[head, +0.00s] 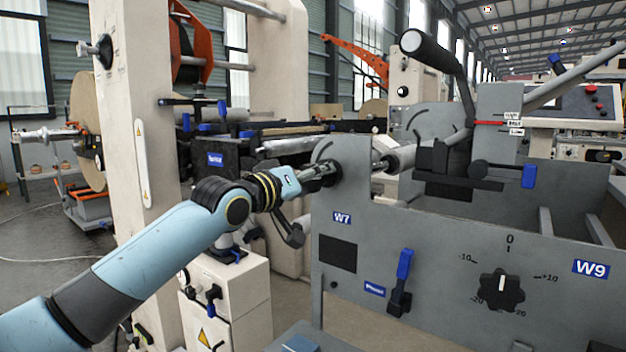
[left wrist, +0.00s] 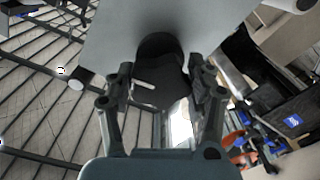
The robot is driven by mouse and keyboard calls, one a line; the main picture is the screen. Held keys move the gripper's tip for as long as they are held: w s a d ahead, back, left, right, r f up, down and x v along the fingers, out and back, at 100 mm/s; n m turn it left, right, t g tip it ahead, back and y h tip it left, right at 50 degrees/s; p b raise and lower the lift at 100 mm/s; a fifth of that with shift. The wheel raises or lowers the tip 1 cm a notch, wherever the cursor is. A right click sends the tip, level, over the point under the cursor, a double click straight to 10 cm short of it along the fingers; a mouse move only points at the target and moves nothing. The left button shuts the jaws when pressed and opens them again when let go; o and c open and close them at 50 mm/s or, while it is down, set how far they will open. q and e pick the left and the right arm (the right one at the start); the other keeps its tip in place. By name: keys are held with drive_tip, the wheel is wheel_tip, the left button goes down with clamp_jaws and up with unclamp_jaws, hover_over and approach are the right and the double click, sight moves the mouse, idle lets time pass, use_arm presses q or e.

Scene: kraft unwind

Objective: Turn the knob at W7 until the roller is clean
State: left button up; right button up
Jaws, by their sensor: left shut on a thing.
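The W7 knob (left wrist: 160,75) is a dark round knob on the grey machine panel. My left gripper (head: 326,172) is at it in the head view, above the blue W7 label (head: 342,218), and hides most of it. In the left wrist view my left gripper (left wrist: 160,95) has its two fingers on either side of the knob and is shut on it. A pale mark shows on the knob's face. The grey roller (head: 402,158) lies behind the panel's top edge, partly hidden; I cannot tell how clean it is. My right gripper is not in view.
A cream column (head: 145,180) stands left, behind my arm.

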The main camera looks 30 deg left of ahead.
use_arm(q)
drive_tip(key=m+b, duration=0.1)
drive_tip(key=m, duration=0.3)
drive_tip(key=shift+f, duration=0.1)
drive_tip(key=m+b, duration=0.1)
drive_tip(key=m, duration=0.1)
drive_tip(key=shift+f+m, duration=0.1)
drive_tip(key=shift+m, duration=0.2)
drive_tip(key=m+b, duration=0.1)
drive_tip(key=m, duration=0.1)
drive_tip(key=shift+m, duration=0.4)
drive_tip(key=shift+m+b, duration=0.4)
drive_tip(key=shift+m, duration=0.7)
drive_tip(key=shift+m+b, duration=0.3)
drive_tip(key=shift+m, duration=0.9)
drive_tip(key=o, duration=1.2)
drive_tip(key=shift+s+r, duration=0.1)
drive_tip(key=shift+r, duration=0.1)
